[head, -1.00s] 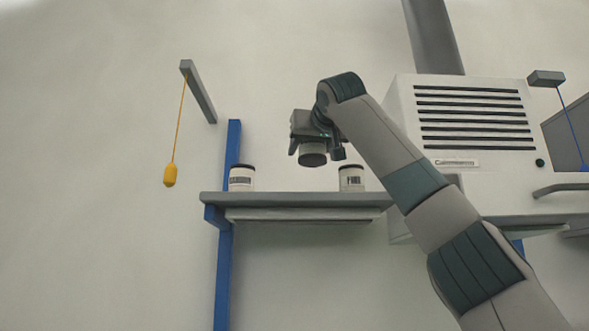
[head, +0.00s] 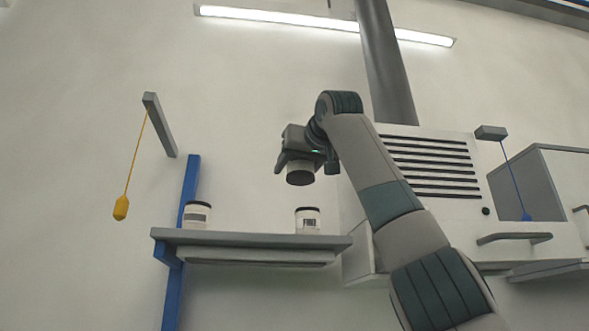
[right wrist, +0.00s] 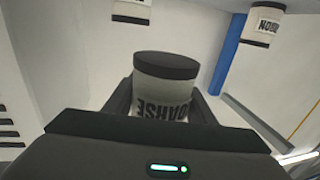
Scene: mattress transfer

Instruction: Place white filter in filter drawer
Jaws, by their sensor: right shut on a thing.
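My right gripper (head: 307,165) is shut on a white canister (head: 300,175) with a dark end, held above the shelf. In the right wrist view the gripper (right wrist: 163,105) has a finger on either side of this canister (right wrist: 160,95), whose label partly reads "OARSE". Two similar white canisters with dark lids stand upright on the shelf, a left one (head: 197,214) and a right one (head: 307,220). A white machine with dark vents has a front with a grey bar handle (head: 515,239); it looks closed, and I cannot tell if it is the filter drawer. My left gripper is out of view.
The grey shelf (head: 250,240) has a blue post (head: 181,240) at its left. A yellow weight (head: 121,208) and a blue weight (head: 527,217) hang on cords from brackets. A grey duct (head: 385,65) rises behind my right arm. Shelf room between the two canisters is free.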

